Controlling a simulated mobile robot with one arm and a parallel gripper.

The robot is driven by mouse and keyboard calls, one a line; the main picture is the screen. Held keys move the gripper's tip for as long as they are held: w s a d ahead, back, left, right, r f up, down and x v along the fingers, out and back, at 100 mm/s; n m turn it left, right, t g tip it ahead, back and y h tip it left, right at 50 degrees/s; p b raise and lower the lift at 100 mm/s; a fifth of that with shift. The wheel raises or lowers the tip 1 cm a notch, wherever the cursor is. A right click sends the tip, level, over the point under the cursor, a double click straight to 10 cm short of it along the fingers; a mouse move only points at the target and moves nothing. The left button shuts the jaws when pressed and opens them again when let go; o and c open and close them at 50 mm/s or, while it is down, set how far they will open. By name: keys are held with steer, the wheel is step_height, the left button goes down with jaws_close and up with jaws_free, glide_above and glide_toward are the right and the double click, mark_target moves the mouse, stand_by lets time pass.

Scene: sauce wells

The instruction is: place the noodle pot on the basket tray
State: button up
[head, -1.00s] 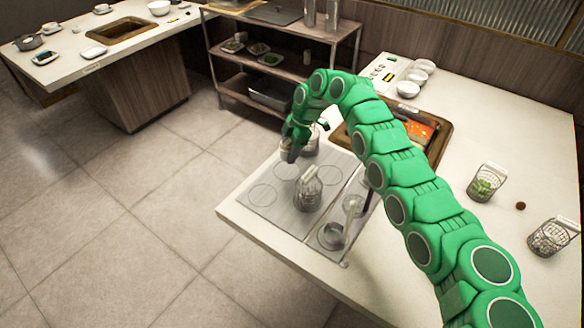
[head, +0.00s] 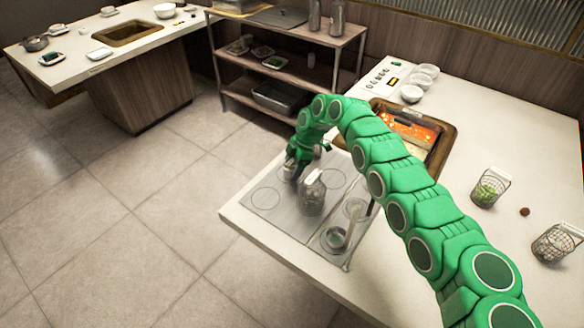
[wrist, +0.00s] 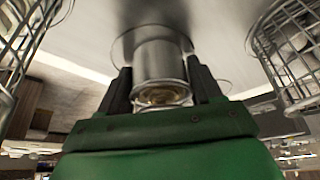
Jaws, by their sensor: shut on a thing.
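The noodle pot (wrist: 160,62) is a small metal cylinder with something yellowish in its mouth. It sits between the two dark fingers of my gripper (wrist: 164,88) in the wrist view, and the gripper is shut on it. In the head view my gripper (head: 293,166) is low over the back part of the basket tray (head: 262,216), a grey metal plate with ring outlines on the counter's left end. The pot is mostly hidden there by my gripper. I cannot tell whether its base touches the tray.
A wire basket (head: 312,195) stands on the tray close to my gripper. A small round container (head: 334,238) is at the tray's front. A basin with orange contents (head: 415,130) lies behind my arm. Two more wire baskets (head: 490,188) (head: 556,242) stand at right.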

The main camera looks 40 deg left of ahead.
steer(key=o, duration=1.3)
steer(key=v, duration=1.2)
steer(key=shift+r, duration=0.15)
